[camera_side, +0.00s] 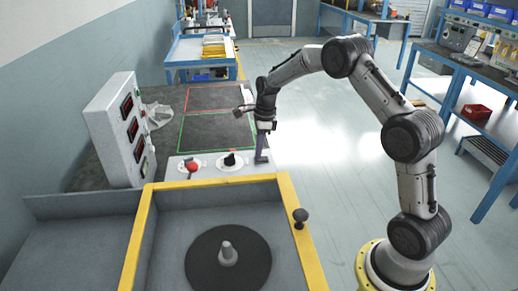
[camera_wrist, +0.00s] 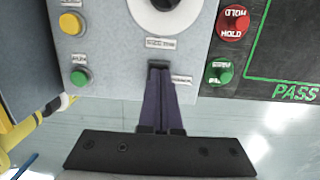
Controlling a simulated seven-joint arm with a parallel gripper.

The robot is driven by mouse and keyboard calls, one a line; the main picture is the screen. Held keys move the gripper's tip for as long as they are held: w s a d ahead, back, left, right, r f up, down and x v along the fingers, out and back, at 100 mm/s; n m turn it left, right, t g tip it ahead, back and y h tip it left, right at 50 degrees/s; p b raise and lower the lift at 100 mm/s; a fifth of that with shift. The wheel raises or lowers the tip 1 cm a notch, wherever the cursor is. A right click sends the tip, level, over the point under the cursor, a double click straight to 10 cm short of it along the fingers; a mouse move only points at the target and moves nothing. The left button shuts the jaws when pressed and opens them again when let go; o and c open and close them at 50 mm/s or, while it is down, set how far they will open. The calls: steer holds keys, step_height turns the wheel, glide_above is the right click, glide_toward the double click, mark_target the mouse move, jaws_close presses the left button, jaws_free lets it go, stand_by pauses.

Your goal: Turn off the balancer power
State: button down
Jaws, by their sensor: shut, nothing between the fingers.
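A control panel (camera_side: 210,173) lies in front of the dark work mat. It carries a black knob on a round white plate (camera_side: 231,163) and a red knob (camera_side: 192,166) to its left. The white plate also shows at the top of the wrist view (camera_wrist: 192,14), with the knob partly cut off. My gripper (camera_side: 262,159) points down at the panel's right end, right of the black knob. In the wrist view its purple fingers (camera_wrist: 160,68) are together and empty, just below the plate and over a small label. Whether they touch the panel I cannot tell.
A yellow button (camera_wrist: 71,22) and a green button (camera_wrist: 79,77) sit left of the fingers. A display cabinet (camera_side: 118,130) stands left. The yellow-edged tub (camera_side: 285,185) holds a dark disc (camera_side: 205,270).

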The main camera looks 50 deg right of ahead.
mark_target(268, 160)
steer(key=shift+a+f, duration=0.1)
steer(key=shift+f, duration=0.2)
steer(key=shift+s+d+r, duration=0.1)
steer(key=shift+s+d, duration=0.5)
steer(key=shift+r, duration=0.1)
step_height(268, 160, up, 14)
steer(key=s+d, duration=0.1)
stand_by(0.5)
steer(key=shift+d, duration=0.1)
